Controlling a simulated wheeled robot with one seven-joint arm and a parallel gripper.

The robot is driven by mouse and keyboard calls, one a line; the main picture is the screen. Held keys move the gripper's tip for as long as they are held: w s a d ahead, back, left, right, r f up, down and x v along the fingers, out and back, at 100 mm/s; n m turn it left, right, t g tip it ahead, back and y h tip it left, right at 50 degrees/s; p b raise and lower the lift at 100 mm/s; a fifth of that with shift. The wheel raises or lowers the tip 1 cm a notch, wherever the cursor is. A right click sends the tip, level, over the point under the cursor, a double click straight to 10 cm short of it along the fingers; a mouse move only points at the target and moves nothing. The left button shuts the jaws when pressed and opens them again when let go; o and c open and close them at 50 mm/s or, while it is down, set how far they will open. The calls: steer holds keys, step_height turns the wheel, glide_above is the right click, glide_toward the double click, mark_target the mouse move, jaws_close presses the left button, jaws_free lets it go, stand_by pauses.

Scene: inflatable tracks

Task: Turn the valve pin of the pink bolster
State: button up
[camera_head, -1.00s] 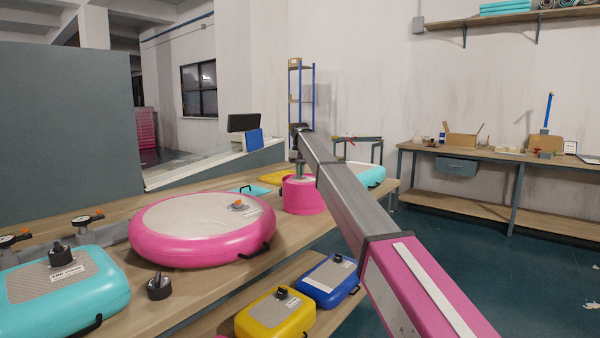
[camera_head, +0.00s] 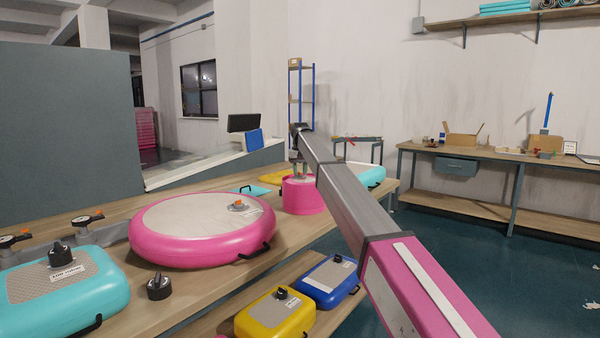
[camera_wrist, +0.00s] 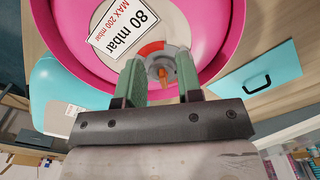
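The pink bolster (camera_head: 303,197) stands upright on the long wooden table, and its rim also fills the top of the wrist view (camera_wrist: 222,40). Its grey top carries a label reading 80 mbar, MAX 200 mbar (camera_wrist: 124,28). The round grey valve with a red-orange sector and an orange-brown valve pin (camera_wrist: 164,78) sits on this top. My gripper (camera_wrist: 161,76) is just above it, with its two green fingers apart, one on each side of the pin. A gap shows between pin and fingers; contact is not visible. In the head view my gripper (camera_head: 300,171) points down at the bolster.
A large pink round cushion (camera_head: 175,245) lies left of the bolster. A teal panel with a black handle (camera_wrist: 258,84) and a teal cushion (camera_wrist: 62,90) flank the bolster. Yellow (camera_head: 262,322) and blue (camera_head: 318,290) cushions sit on the lower shelf.

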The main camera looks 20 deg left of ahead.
step_height(320, 180, up, 11)
stand_by(0.5)
steer(key=shift+f, duration=0.1)
